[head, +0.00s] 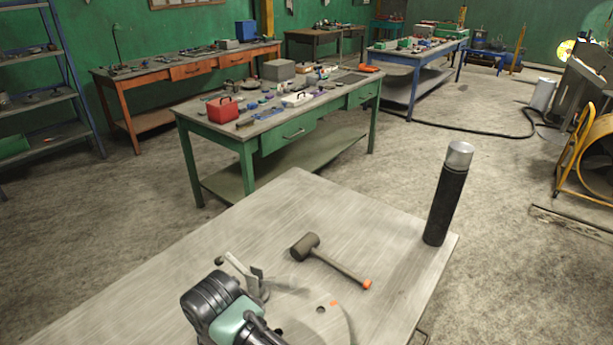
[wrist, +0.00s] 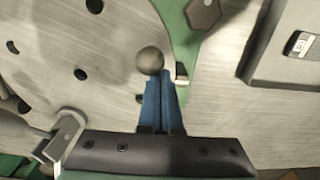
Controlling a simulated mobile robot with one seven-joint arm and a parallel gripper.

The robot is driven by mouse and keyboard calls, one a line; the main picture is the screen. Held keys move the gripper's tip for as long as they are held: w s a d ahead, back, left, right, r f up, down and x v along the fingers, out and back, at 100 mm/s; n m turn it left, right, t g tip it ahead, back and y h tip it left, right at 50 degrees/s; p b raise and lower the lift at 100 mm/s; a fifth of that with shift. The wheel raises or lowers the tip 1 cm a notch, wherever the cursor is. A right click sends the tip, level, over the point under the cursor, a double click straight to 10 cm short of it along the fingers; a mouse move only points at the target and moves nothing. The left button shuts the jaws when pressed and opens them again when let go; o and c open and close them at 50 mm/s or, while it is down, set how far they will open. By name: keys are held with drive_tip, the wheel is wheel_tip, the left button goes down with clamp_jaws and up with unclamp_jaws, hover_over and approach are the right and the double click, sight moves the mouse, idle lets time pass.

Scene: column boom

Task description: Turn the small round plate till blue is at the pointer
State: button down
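The round grey plate (wrist: 75,35) fills the left of the wrist view, with several dark holes in it and green around its right edge. Part of it shows low in the head view (head: 322,322), with an orange mark. A dark ball knob (wrist: 150,60) stands at the plate's right side. My gripper (wrist: 160,85) has its blue fingers close together, with the knob overlapping the left fingertip; no clear grip on it shows. A small pale piece (wrist: 181,72) sits right of the fingertips; I cannot tell if it is the pointer. No blue mark is visible on the plate.
A mallet (head: 325,258) lies on the metal table (head: 290,205) behind the plate. A tall black cylinder with a silver top (head: 447,200) stands at the table's right edge. A grey bracket (wrist: 66,135) is left of my fingers. A green workbench (head: 265,135) stands beyond.

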drive_tip(key=shift+s+d, duration=0.1)
drive_tip(key=shift+d, duration=0.15)
drive_tip(key=shift+s+d+p, duration=0.3)
drive_tip(key=shift+d+p, duration=0.05)
drive_tip(key=shift+d, duration=0.55)
drive_tip(key=shift+s+d, duration=0.2)
drive_tip(key=shift+d, duration=0.5)
drive_tip(key=shift+a+p, duration=0.1)
drive_tip(key=shift+p, duration=0.2)
drive_tip(key=shift+w+a, duration=0.1)
drive_tip(key=shift+a, duration=0.35)
drive_tip(key=shift+r, duration=0.1)
wheel_tip(320, 180, up, 9)
drive_tip(key=p, duration=0.9)
